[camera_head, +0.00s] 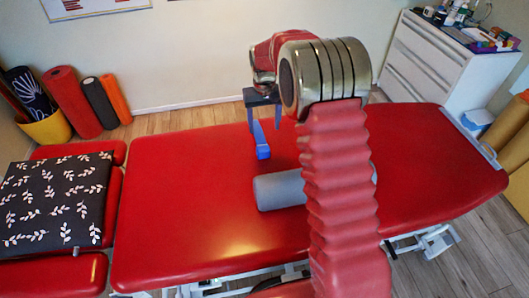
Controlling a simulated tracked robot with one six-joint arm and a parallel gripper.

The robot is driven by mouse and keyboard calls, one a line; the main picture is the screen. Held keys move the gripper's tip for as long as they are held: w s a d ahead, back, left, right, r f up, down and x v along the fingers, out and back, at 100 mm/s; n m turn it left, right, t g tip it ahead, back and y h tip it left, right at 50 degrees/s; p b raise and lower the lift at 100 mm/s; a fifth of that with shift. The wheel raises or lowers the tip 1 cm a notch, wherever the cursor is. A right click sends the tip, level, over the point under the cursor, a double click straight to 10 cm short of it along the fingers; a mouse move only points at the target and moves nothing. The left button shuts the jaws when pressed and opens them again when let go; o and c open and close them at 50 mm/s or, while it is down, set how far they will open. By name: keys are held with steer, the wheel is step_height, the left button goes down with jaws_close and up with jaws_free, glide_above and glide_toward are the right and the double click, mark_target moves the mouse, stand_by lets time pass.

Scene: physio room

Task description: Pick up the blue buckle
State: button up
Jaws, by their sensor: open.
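The blue buckle (262,143) is a small, elongated bright blue piece on the red padded treatment table (190,200), near its far middle. My gripper (264,122) is open and points down over it. One dark finger shows on each side of the buckle's upper end in the picture. I cannot tell whether the fingers touch the buckle or stay above it. Part of the buckle's far end is close to the fingers and hard to make out.
A grey roller (279,190) lies on the table nearer to me, partly hidden by my arm. A black leaf-patterned cushion (52,205) lies at the left. A white drawer cabinet (437,62) stands behind right. The table's left half is clear.

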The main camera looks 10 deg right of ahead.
mark_target(263, 148)
step_height(263, 148, down, 8)
steer(key=shift+r, duration=0.1)
stand_by(0.4)
steer(key=shift+a+f, duration=0.2)
steer(key=shift+f, duration=2.45)
steer(key=c, duration=1.2)
